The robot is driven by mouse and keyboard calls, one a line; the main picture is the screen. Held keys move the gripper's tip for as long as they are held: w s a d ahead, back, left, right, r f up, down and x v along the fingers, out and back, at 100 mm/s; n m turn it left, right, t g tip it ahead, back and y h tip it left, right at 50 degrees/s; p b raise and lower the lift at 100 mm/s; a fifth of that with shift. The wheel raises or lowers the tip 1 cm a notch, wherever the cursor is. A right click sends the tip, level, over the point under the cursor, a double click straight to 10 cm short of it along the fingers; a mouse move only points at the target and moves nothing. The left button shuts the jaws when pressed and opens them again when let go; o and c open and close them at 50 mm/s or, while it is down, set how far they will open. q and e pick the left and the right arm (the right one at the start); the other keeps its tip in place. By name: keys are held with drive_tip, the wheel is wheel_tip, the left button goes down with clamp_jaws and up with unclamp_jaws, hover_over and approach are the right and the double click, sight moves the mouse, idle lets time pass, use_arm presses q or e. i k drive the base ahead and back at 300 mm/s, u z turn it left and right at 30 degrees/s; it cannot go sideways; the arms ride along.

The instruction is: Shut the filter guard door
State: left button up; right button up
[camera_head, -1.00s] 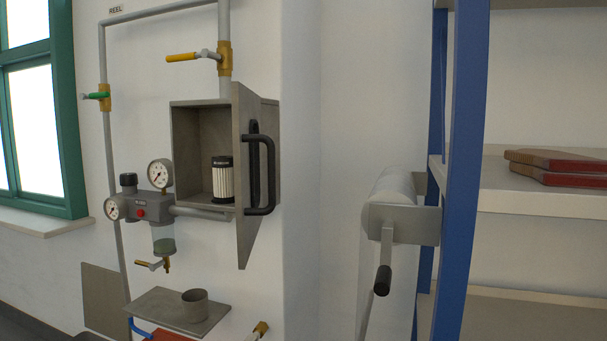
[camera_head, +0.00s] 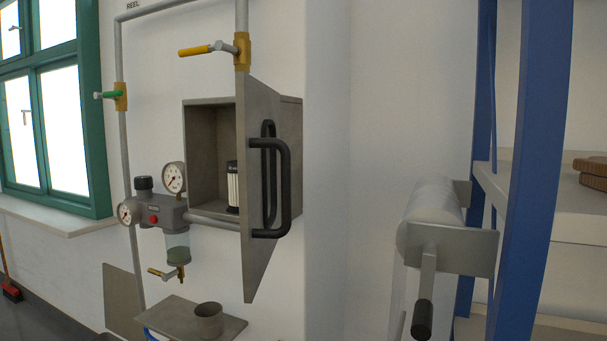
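The filter guard door (camera_head: 258,200) is a grey flat panel with a black bar handle (camera_head: 285,188). It stands open, swung out toward me from the grey guard box (camera_head: 208,150) on the wall. The box's opening shows on the left of the door. A white pleated filter with a black cap (camera_head: 233,188) stands inside, partly hidden behind the door's edge. Neither of my grippers is in view.
Below is a shelf with a cup (camera_head: 208,320). A roll with a crank (camera_head: 432,215) and a blue rack post (camera_head: 538,170) stand at the right.

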sight(257, 105)
drive_tip(key=i, duration=0.2)
drive_tip(key=z, duration=0.1)
drive_tip(key=k, duration=0.95)
drive_tip(key=u, duration=1.6)
drive_tip(key=i, duration=0.3)
drive_tip(key=z, duration=0.85)
